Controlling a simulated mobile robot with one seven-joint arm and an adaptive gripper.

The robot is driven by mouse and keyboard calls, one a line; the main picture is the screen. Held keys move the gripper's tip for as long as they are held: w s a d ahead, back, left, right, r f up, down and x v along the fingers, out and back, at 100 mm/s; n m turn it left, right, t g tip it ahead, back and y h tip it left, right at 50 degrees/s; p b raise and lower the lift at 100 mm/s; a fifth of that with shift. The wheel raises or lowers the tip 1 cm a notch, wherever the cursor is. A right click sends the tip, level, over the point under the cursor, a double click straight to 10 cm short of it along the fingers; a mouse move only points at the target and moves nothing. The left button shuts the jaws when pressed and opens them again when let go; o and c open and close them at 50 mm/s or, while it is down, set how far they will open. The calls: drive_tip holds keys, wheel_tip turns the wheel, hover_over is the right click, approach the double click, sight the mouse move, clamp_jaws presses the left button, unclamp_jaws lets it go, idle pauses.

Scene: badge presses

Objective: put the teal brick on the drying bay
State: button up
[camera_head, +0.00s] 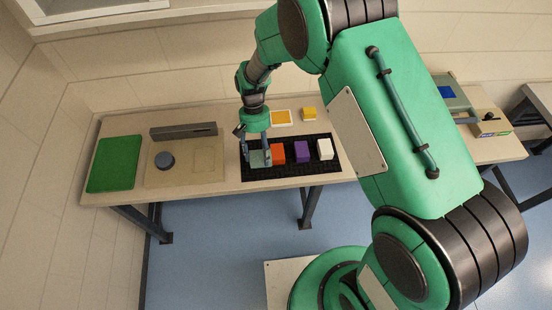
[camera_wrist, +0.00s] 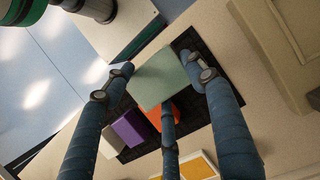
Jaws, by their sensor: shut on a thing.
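The teal brick (camera_head: 259,159) is a pale grey-green block at the left end of the black mat (camera_head: 290,176). My gripper (camera_head: 256,150) points down and is shut on it, with its dark blue fingers around the brick. In the wrist view the teal brick (camera_wrist: 158,80) sits between the fingertips, in front of part of the orange brick (camera_wrist: 157,114). I cannot tell whether it touches the mat or is just above it. No label shows which surface is the drying bay. A green mat (camera_head: 115,163) lies empty at the table's left end.
The orange brick (camera_head: 277,152), purple brick (camera_head: 302,152) and white brick (camera_head: 325,149) stand in a row right of the teal one.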

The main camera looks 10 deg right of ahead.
sight(259, 153)
drive_tip(key=shift+f, duration=1.65)
drive_tip(key=shift+f, duration=0.1)
drive_tip(key=shift+f+b, duration=0.35)
drive_tip(key=shift+f, duration=1.55)
drive_tip(key=shift+f, duration=0.15)
drive_tip(key=o, duration=1.2)
drive_tip(key=p+v, duration=0.1)
drive_tip(key=v, duration=1.1)
